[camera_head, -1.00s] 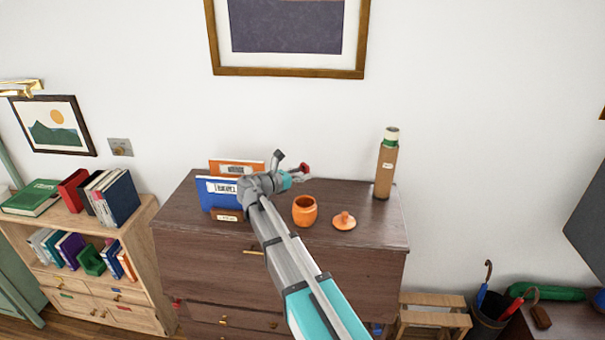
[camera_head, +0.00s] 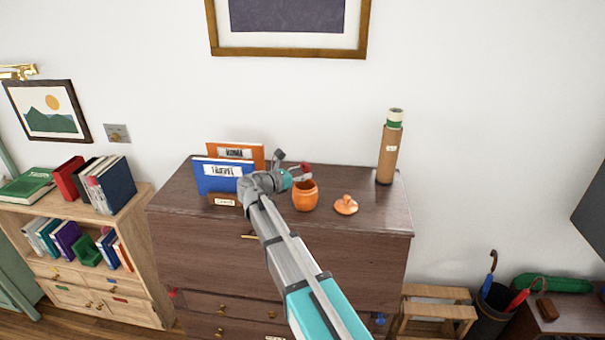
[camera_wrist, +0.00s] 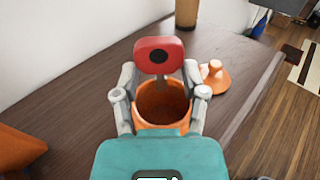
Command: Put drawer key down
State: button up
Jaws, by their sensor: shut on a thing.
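The drawer key has a red head with a dark round hole; its head (camera_wrist: 159,55) shows in the wrist view between my fingers. In the head view the red key (camera_head: 303,168) is small and partly hidden. My gripper (camera_wrist: 160,82) is shut on the key and holds it over the dresser top, above or just behind the orange jar. The open orange jar (camera_head: 305,196) stands on the dresser (camera_head: 375,215). In the wrist view the jar (camera_wrist: 163,105) lies beneath the fingers. I cannot tell whether the key's shaft enters the jar.
The jar's orange lid (camera_head: 346,205) lies to its right. A brown tube (camera_head: 387,155) stands at the back right. A file holder with blue (camera_head: 220,175) and orange folders (camera_head: 235,152) stands left of my gripper. The dresser's right front is clear.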

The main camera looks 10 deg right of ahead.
aim_at(302, 164)
jog(key=shift+f+b, duration=1.75)
jog(key=shift+f, duration=0.3)
jog(key=o, duration=1.2)
jog(key=shift+r, duration=0.15)
notch_tip(302, 164, up, 7)
jog(key=p, duration=0.7)
